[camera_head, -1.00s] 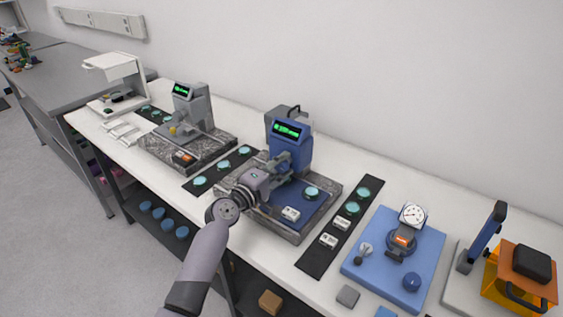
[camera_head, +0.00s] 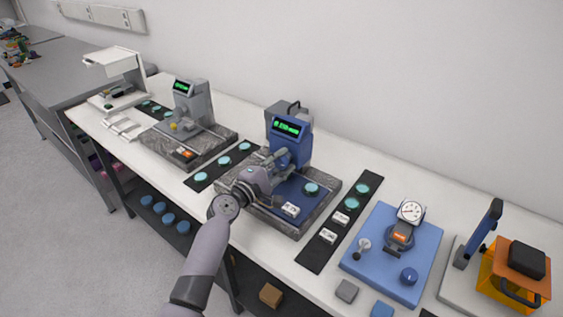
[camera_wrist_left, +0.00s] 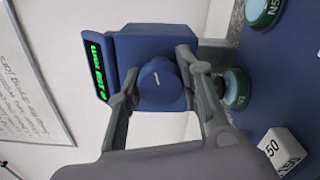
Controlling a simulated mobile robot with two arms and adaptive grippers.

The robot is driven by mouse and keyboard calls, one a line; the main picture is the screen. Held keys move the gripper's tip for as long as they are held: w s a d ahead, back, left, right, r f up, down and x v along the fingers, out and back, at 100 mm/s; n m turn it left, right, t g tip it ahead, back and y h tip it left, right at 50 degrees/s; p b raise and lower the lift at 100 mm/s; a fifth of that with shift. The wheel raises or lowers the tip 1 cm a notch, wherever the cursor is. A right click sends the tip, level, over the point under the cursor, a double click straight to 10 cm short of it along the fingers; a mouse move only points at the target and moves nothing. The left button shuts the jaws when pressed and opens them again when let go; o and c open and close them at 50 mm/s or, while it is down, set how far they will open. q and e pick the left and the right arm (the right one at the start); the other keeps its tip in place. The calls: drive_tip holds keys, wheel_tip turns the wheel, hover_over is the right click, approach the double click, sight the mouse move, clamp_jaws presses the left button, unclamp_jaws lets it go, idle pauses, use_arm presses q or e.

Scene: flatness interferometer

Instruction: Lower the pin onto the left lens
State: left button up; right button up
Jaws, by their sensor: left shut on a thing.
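My left gripper (camera_head: 283,160) is at the blue gauge (camera_head: 289,132) in the head view. In the left wrist view, its two fingers (camera_wrist_left: 157,78) are shut on the gauge's round blue knob (camera_wrist_left: 161,84). The left lens (camera_wrist_left: 237,88), a teal disc, sits on the blue base just beyond one finger; the gripper hides it in the head view. The pin is mostly hidden behind the finger, so I cannot tell whether it touches the lens. Another teal lens (camera_head: 311,188) is on the base's right side and also at the top of the wrist view (camera_wrist_left: 262,10).
A white block (camera_head: 291,209) stands on the blue base in front. Dark strips with teal lenses flank the gauge, one at right (camera_head: 325,252). A grey gauge (camera_head: 190,104) stands left. A blue plate (camera_head: 366,275) with a dial gauge (camera_head: 411,211) lies right.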

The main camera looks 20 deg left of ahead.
use_arm(q)
drive_tip(key=o, duration=1.2)
drive_tip(key=v, duration=1.2)
